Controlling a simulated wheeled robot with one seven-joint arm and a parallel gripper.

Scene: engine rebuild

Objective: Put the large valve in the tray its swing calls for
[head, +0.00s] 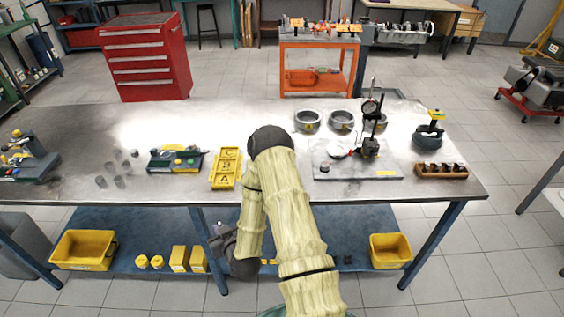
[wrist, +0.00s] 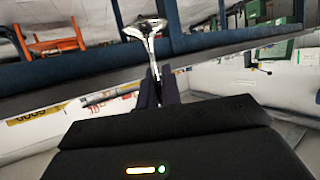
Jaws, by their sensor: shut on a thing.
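In the wrist view a shiny silver valve (wrist: 146,30) stands out from my gripper (wrist: 157,88), its flared head at the far end. The dark fingers are shut on its stem. In the head view my gripper is low at the bench's front edge, mostly hidden by my arm, and I cannot make out the valve there. A yellow tray (head: 239,170) with compartments lettered C, B and A lies on the bench left of my arm. A dial gauge on a stand (head: 370,148) rises from a grey plate (head: 385,174) to the right.
Round grey ring-shaped pieces (head: 307,121) stand behind the plate. A wooden block (head: 441,173) with several dark pieces is at the right end. A green-and-yellow item (head: 176,160) and small grey cylinders (head: 119,182) lie left. The steel bench (head: 190,122) has clear room at left rear.

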